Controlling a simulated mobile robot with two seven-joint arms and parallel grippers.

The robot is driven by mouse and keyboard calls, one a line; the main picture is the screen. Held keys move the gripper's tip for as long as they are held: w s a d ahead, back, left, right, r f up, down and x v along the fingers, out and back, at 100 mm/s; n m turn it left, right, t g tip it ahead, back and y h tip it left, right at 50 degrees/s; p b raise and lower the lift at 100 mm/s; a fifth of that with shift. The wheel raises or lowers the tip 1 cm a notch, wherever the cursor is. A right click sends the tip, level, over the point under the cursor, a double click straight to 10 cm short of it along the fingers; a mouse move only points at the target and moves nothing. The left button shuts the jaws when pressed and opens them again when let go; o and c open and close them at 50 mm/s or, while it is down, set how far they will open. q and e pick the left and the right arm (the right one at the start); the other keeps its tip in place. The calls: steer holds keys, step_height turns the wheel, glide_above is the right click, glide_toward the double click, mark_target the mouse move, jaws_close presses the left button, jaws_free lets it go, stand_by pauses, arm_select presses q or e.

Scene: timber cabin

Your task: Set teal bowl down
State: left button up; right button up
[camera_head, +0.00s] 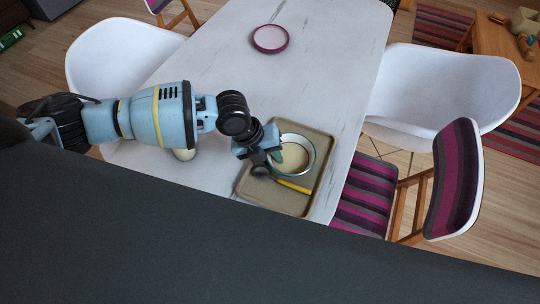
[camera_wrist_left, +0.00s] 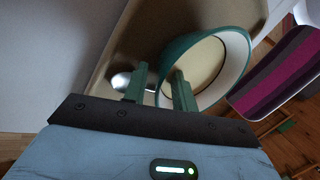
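The teal bowl (camera_head: 311,142), teal outside and white inside, is over the tan tray (camera_head: 319,185) near the table's right corner. It also shows in the left wrist view (camera_wrist_left: 242,62), its mouth slanted in the picture. My left gripper (camera_head: 268,166) is at the bowl's left side. In the left wrist view, its two green fingers (camera_wrist_left: 160,88) stand apart on either side of the bowl's near wall, with a gap beside the left finger. I cannot tell whether the bowl rests fully on the tray. My right gripper is out of view.
A yellow-handled utensil (camera_head: 292,186) lies on the tray beside the bowl. A maroon-rimmed plate (camera_head: 270,38) lies at the table's far end. A pale round object (camera_head: 184,154) shows under my left arm. White chairs (camera_head: 440,90) flank the table (camera_head: 215,60), whose middle is clear.

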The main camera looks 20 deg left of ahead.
arm_select(q)
steer(key=shift+r, duration=0.1)
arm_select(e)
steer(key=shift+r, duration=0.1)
arm_select(q)
steer(key=shift+r, duration=0.25)
steer(key=v, duration=1.1)
steer(key=shift+a+r+p, duration=0.15)
steer(key=shift+r+p, duration=0.1)
steer(key=shift+p, duration=0.05)
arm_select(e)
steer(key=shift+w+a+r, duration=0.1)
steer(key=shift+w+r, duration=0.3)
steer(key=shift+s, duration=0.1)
